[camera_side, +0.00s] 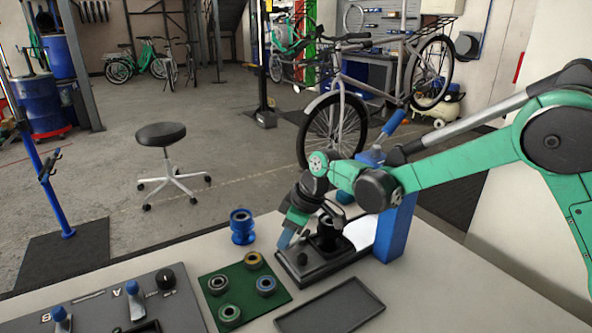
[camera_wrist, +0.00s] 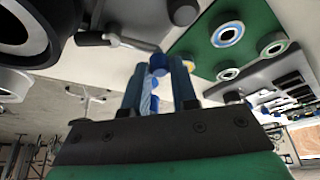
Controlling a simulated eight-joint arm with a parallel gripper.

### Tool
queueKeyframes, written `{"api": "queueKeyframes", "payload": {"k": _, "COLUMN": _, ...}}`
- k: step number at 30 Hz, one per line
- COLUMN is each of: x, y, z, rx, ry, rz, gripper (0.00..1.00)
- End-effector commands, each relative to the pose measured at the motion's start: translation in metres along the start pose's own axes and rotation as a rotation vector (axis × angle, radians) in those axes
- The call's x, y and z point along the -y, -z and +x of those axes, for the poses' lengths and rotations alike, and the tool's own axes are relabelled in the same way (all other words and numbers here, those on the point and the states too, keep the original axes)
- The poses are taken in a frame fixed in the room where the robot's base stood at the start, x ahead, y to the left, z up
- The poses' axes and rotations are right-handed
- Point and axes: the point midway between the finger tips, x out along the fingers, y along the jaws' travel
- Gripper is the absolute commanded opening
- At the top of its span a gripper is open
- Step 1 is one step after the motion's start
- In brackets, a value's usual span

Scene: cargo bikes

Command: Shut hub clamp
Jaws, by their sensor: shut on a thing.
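The hub clamp is a black block (camera_side: 318,268) with an upright dark cylinder, on the bench in the side view. In the wrist view, a dark round body (camera_wrist: 22,25) with a bore fills the upper left, and a metal lever (camera_wrist: 122,41) runs beside it. My gripper (camera_side: 287,240) is low at the left end of the clamp. In the wrist view, my gripper (camera_wrist: 160,75) has its fingers on either side of a blue handle (camera_wrist: 157,62) at the lever's end and is shut on it. The side view does not show the grip clearly.
A green mat (camera_side: 276,299) with several ringed parts lies left of the clamp, with a blue spool (camera_side: 242,228) behind it. An empty dark tray (camera_side: 330,306) lies in front. A blue post (camera_side: 395,230) stands close at the right. A grey panel (camera_side: 105,300) is at far left.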

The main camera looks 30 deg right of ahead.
Motion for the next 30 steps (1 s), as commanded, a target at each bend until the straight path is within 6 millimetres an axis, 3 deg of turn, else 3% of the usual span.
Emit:
{"api": "queueKeyframes", "payload": {"k": 18, "x": -0.016, "y": 0.016, "z": 0.006, "rx": -0.003, "ry": -0.223, "rz": 0.534, "gripper": 0.0}}
{"api": "queueKeyframes", "payload": {"k": 30, "x": -0.026, "y": 0.02, "z": 0.008, "rx": -0.002, "ry": -0.328, "rz": 0.791, "gripper": 0.0}}
